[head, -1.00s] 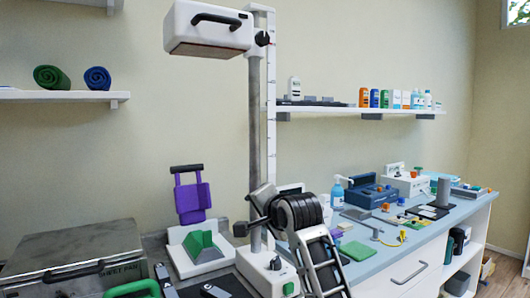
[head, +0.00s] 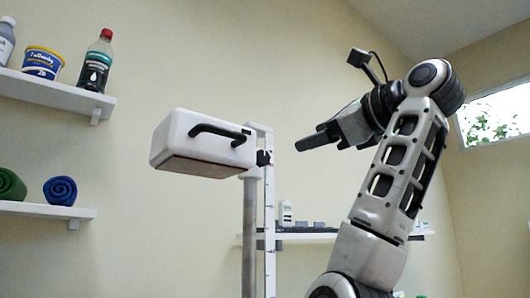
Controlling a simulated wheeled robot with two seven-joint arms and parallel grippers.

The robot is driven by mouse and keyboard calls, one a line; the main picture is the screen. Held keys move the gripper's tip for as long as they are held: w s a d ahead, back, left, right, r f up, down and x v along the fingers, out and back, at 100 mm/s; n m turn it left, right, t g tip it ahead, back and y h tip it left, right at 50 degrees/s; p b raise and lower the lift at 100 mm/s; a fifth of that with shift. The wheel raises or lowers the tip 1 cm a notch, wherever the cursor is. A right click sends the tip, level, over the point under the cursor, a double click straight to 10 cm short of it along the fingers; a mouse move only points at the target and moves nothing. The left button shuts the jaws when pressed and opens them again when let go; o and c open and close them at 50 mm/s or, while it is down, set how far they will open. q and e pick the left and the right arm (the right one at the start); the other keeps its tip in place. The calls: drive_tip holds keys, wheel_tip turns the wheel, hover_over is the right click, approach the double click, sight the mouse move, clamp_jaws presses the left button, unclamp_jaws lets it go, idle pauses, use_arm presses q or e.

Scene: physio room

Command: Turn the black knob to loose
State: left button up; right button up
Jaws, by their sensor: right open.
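A black knob (head: 263,158) sits on the column at the right side of the white lamp head (head: 203,143), near the middle of the head view. The lamp head has a black curved handle on its front and is carried on a grey vertical column (head: 249,230). My right gripper (head: 306,143) is raised to the right of the knob, pointing left towards it, with a clear gap between them in the picture. It is open and holds nothing that I can see. The knob's setting cannot be read at this size. My left gripper is out of view.
A white ruled upright (head: 269,215) stands beside the column. Wall shelves at left hold bottles, a tub (head: 43,62) and rolled towels (head: 60,190). A shelf (head: 295,236) with small items runs behind my right arm. The air above the lamp head is clear.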

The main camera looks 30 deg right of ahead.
sight(264, 156)
drive_tip(key=w+p, duration=0.3)
drive_tip(key=w, duration=0.2)
drive_tip(key=w+p, duration=0.4)
drive_tip(key=w, duration=0.1)
drive_tip(key=w+a+p, duration=0.1)
drive_tip(key=w+p, duration=0.2)
drive_tip(key=w, duration=0.2)
drive_tip(key=shift+w+p, duration=0.1)
drive_tip(key=shift+p, duration=0.2)
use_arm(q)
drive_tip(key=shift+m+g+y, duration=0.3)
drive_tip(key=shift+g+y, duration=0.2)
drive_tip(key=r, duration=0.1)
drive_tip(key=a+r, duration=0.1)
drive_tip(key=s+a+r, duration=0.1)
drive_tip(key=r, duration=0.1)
use_arm(e)
drive_tip(key=shift+c, duration=0.4)
drive_tip(key=c, duration=0.9)
